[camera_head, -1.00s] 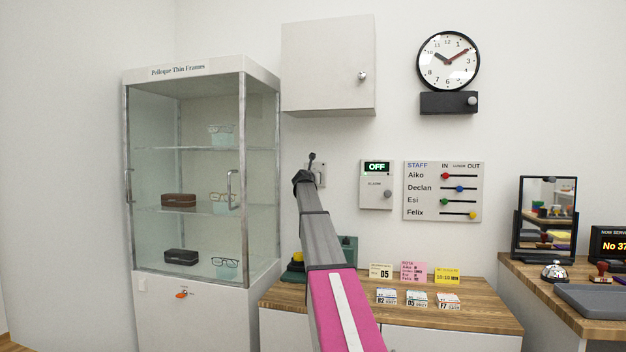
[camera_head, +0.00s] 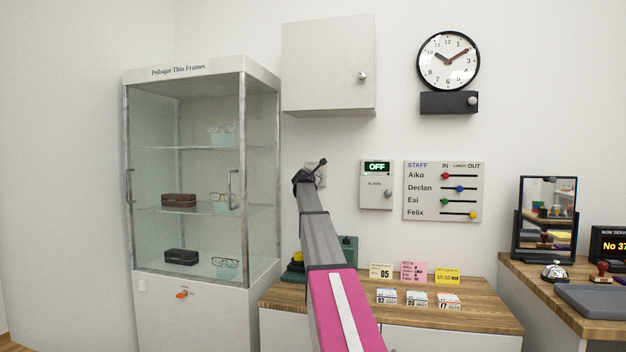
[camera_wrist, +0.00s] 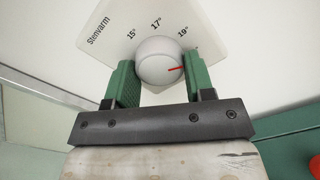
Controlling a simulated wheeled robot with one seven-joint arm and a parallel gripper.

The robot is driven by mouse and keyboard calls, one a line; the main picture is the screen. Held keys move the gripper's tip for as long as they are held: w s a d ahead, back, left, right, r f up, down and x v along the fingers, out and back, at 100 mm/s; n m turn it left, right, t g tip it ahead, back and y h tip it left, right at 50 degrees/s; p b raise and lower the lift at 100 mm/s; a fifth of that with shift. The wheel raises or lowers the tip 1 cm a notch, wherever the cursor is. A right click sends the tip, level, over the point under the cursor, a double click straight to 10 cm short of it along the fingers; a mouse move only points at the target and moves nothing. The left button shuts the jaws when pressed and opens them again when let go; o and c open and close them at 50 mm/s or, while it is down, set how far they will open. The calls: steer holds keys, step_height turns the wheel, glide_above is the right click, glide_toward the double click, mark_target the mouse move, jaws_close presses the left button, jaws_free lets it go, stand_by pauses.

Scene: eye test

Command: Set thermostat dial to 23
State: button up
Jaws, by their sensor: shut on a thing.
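The thermostat dial (camera_wrist: 158,62) is a round white knob with a red pointer mark, on a pale plate (camera_wrist: 112,30) lettered "Stenvarm". The labels 15°, 17° and 19° show along the plate; other labels are hidden or out of frame. The red mark points right in the wrist view, clockwise past 19°, toward the right finger. My gripper (camera_wrist: 158,70) has its green fingers on either side of the knob and is shut on it. In the head view my gripper (camera_head: 313,172) is at the wall, largely covering the plate (camera_head: 321,175).
A glass display cabinet (camera_head: 122,250) stands left of my arm, and a white wall cupboard (camera_head: 325,65) hangs above. An alarm panel (camera_head: 376,185) and staff board (camera_head: 443,191) are to the right. A wooden counter (camera_head: 455,318) with cards is below.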

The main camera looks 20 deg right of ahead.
steer(key=shift+m, duration=4.9)
steer(key=o, duration=0.9)
steer(key=v, duration=1.1)
steer(key=shift+w, duration=0.1)
